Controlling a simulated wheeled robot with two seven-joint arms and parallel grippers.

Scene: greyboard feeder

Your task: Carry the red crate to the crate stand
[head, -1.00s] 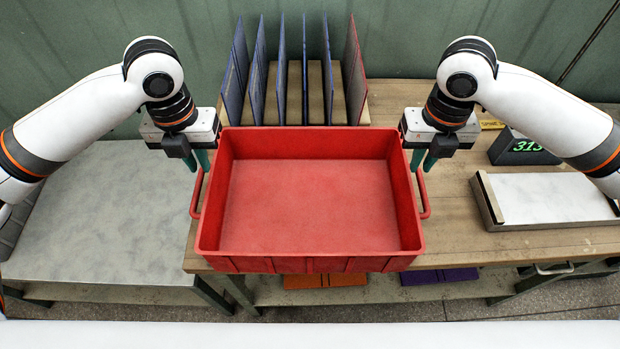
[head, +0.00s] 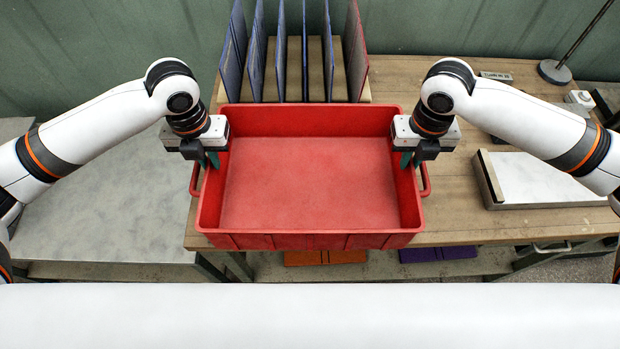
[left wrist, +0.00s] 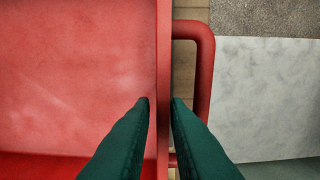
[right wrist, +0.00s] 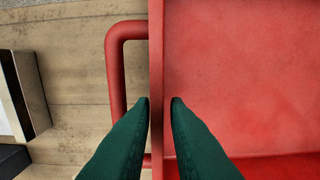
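The red crate (head: 310,185) is empty and sits on the wooden table, with a red handle on each short side. My left gripper (head: 208,161) is at its left wall; in the left wrist view its green fingers (left wrist: 160,100) stand either side of the wall, with a small gap on the inner side. My right gripper (head: 411,159) is at the right wall; in the right wrist view its fingers (right wrist: 160,100) straddle that wall with a slight gap. Both look open. A low stand with a bare grey top (head: 110,225) is at the left, apparently the crate stand.
A rack of upright blue and red boards (head: 306,60) stands behind the crate. On the wooden table (head: 455,215) at the right lies a white-topped block (head: 545,180). Orange (head: 325,257) and purple (head: 438,254) pieces lie on a shelf below. The grey top is clear.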

